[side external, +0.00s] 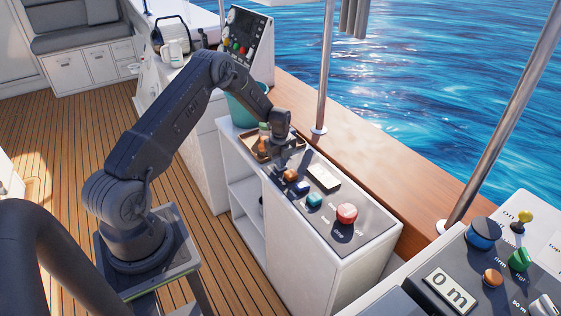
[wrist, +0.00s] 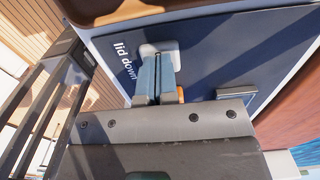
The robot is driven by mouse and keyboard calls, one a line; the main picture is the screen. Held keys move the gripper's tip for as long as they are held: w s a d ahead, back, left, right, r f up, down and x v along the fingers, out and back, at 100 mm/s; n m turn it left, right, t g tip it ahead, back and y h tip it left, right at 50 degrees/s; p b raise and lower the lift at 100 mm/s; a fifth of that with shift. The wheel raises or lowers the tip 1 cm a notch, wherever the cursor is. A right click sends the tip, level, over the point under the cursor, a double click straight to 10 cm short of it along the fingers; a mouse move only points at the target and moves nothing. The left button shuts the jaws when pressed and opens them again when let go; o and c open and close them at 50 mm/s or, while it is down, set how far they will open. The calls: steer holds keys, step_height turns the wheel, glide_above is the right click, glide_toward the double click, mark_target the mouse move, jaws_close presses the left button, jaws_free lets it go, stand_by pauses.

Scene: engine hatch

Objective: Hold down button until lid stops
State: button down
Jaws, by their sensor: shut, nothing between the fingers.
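The sloped dark control panel (side external: 330,222) sits on top of the white cabinet in the side view. My gripper (side external: 284,160) is low over the far end of the panel. In the wrist view, my gripper (wrist: 157,58) has its two fingers shut together, with nothing between them. The tips are at a pale fitting (wrist: 168,47) beside the printed words "lid down" (wrist: 135,62). The fingers hide most of it; I cannot tell whether they touch or press it. I cannot make out a moving lid.
A tray with bottles (side external: 262,143) stands just beyond the panel, near my arm. A teal bucket (side external: 246,105) is behind it. A steel post (side external: 326,70) rises from the wooden ledge. Another console (side external: 490,265) with a "0 m" display is at lower right. The deck at left is clear.

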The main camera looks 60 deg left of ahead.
steer(key=shift+s+d+f, duration=0.1)
steer(key=shift+s+f, duration=0.15)
steer(key=shift+f, duration=0.05)
step_height(320, 180, up, 15)
steer(key=shift+w+f, duration=0.2)
steer(key=shift+w, duration=0.05)
steer(key=s+d+r+n+t, duration=0.1)
steer(key=s+d+r+n, duration=0.3)
steer(key=d+r, duration=0.45)
steer(key=s+d+r+n+t, duration=0.2)
steer(key=s+d+r+n, duration=0.2)
steer(key=d+r, duration=0.5)
steer(key=s+d+r+n+t, duration=0.1)
steer(key=s+d+n, duration=0.4)
steer(key=s, duration=0.4)
steer(key=s+d+r+n+t, duration=0.1)
steer(key=s+d+n, duration=0.4)
steer(key=s, duration=0.5)
steer(key=shift+r+t, duration=0.3)
steer(key=shift+r, duration=0.35)
